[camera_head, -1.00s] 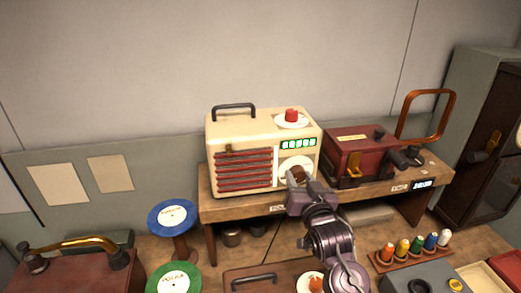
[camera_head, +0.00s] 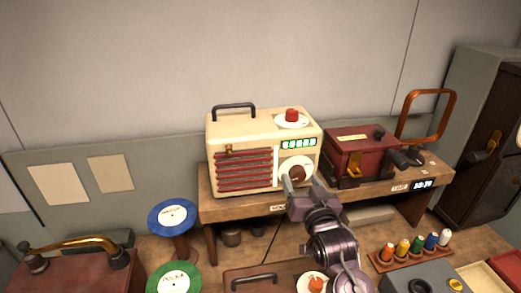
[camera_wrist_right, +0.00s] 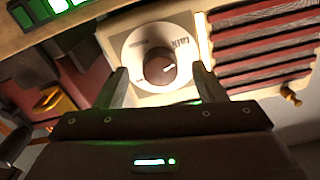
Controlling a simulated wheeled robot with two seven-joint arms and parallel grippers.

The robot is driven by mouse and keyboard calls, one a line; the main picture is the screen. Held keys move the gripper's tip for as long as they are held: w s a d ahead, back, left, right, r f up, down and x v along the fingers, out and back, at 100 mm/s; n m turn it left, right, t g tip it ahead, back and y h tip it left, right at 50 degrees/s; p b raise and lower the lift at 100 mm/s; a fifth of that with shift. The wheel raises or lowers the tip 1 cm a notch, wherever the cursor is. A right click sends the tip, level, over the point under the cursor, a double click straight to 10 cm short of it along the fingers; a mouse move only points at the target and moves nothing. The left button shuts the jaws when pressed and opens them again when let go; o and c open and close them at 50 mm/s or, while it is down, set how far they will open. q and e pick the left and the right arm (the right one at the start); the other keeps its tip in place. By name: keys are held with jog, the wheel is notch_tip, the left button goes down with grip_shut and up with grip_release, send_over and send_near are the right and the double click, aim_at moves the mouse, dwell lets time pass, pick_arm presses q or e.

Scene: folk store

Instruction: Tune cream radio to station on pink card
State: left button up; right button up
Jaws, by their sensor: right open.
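The cream radio (camera_head: 262,122) stands upright on a wooden shelf, with a red grille, a lit green display (camera_head: 298,143) and a white dial with a brown knob (camera_head: 297,174). The knob also shows in the right wrist view (camera_wrist_right: 160,66); its white mark points to picture right and slightly up. My right gripper (camera_head: 304,184) is open just below and in front of the knob. Its fingers (camera_wrist_right: 160,75) are spread to either side of the knob, apart from it, with nothing held. I cannot make out a pink card. My left gripper is not in view.
A red box (camera_head: 352,150) with levers stands close right of the radio on the shelf (camera_head: 250,203). Blue (camera_head: 172,215) and green (camera_head: 173,279) discs stand at lower left. A rack of coloured pegs (camera_head: 412,248) is at lower right. Wall space above is clear.

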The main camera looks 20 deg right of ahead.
jog(key=v, duration=0.6)
jog(key=shift+s, duration=0.25)
jog(key=shift+c, duration=0.4)
